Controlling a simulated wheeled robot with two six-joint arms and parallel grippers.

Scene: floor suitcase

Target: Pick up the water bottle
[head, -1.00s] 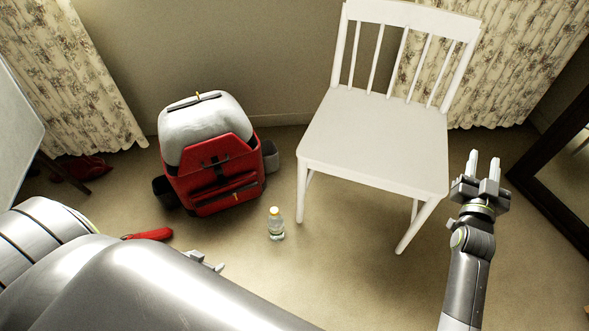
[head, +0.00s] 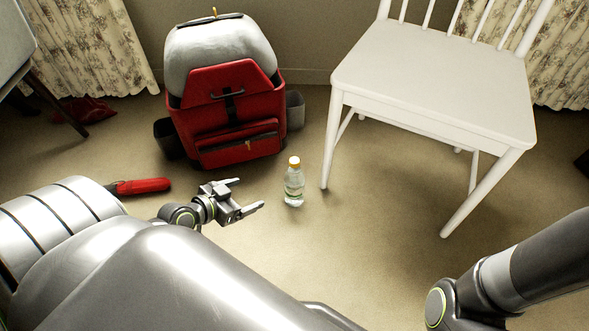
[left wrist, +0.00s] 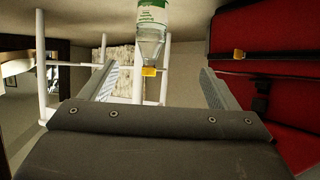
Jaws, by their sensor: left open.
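The water bottle (head: 294,188) is clear with a yellow cap and a green and white label. It stands upright on the floor between the red backpack and the white chair. My left gripper (head: 249,194) is open and empty, low to the left of the bottle, its fingers pointing toward it with a gap between. In the left wrist view the bottle (left wrist: 152,35) appears cap down at the top, ahead between my two open fingers (left wrist: 158,72). Its base is cut off there. My right arm shows at the lower right of the head view, but its gripper is out of frame.
The red and grey backpack (head: 230,112) stands just behind my left gripper. The white chair (head: 430,85) has a leg close to the bottle's right. A red object (head: 143,186) lies on the floor at left. Floor in front of the chair is clear.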

